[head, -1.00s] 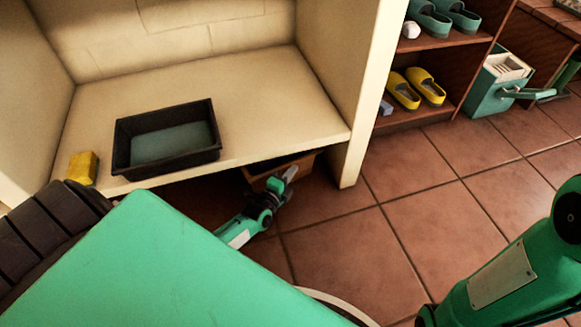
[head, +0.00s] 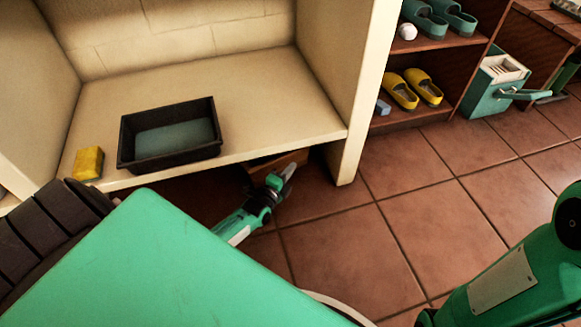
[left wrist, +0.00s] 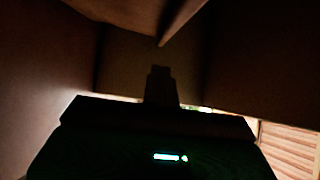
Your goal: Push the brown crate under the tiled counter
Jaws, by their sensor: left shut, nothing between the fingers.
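The brown crate (head: 290,160) shows in the head view under the front edge of the cream counter (head: 270,105). Only a strip of its near side shows; the counter and my left arm hide the rest. My left gripper (head: 287,172) is shut and empty, its tip close against the near side of the crate; I cannot tell whether they touch. In the left wrist view the closed fingers (left wrist: 160,82) point into a dark space with brown surfaces around them. My right arm shows at the lower right, but its gripper is out of view.
A black basin (head: 170,162) and a yellow sponge (head: 88,162) sit on the counter's shelf. The counter's right side panel (head: 348,150) reaches the floor. A shoe rack (head: 405,118) and a teal box (head: 490,85) stand at the right. The tiled floor before them is clear.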

